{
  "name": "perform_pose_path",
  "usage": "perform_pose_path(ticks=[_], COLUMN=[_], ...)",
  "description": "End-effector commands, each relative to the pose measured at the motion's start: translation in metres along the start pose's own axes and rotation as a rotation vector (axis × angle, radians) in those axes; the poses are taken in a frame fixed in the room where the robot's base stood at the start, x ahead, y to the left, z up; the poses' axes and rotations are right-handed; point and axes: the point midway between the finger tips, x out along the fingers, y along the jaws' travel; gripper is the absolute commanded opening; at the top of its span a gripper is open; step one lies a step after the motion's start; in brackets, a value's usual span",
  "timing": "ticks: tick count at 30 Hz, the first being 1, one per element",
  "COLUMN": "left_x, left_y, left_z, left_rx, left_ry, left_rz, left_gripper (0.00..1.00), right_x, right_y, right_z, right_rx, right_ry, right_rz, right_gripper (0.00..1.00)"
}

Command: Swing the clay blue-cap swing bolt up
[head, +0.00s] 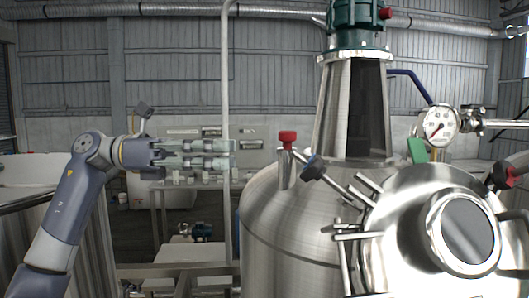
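The swing bolt with a dark blue cap (313,168) is on the left side of the tank's manway. Its rod slants from the cap down and right toward the lid's edge, so the bolt is tilted, not upright. My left gripper (233,153) reaches in from the left at about the cap's height. Its two fingers point right with a narrow gap between them, and nothing shows in the gap. In the picture it is well left of the cap and apart from it. My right gripper is not in view.
The round manway lid (405,225) has a sight glass (468,233). A red-topped fitting (288,140) stands on the tank (285,220) just left of the blue cap. A vertical pipe (226,90) passes near my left fingertips. A pressure gauge (439,124) and a red-capped bolt (508,173) are right.

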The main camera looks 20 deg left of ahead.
Motion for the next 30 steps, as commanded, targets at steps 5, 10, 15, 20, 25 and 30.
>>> perform_pose_path(ticks=[5, 10, 15, 20, 25, 30], left_x=[0.025, 0.059, 0.086, 0.101, 0.105, 0.105], left_y=[-0.001, -0.001, -0.001, -0.001, -0.001, 0.000], left_z=[-0.001, -0.001, 0.000, 0.000, 0.000, 0.000], left_rx=[0.003, 0.002, 0.001, 0.001, 0.001, 0.000], left_ry=[0.001, 0.001, 0.001, 0.000, 0.001, 0.000], left_rz=[-0.005, -0.005, -0.004, -0.002, -0.001, -0.001], left_gripper=[0.29, 0.29, 0.29, 0.29, 0.29, 0.29], right_x=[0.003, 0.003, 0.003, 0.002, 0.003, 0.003], right_y=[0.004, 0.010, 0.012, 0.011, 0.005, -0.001], right_z=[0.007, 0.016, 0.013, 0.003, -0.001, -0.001], right_rx=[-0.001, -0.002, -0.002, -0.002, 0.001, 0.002], right_ry=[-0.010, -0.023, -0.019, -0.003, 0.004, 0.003], right_rz=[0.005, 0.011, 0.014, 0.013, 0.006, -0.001], right_gripper=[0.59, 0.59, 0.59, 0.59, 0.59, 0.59])
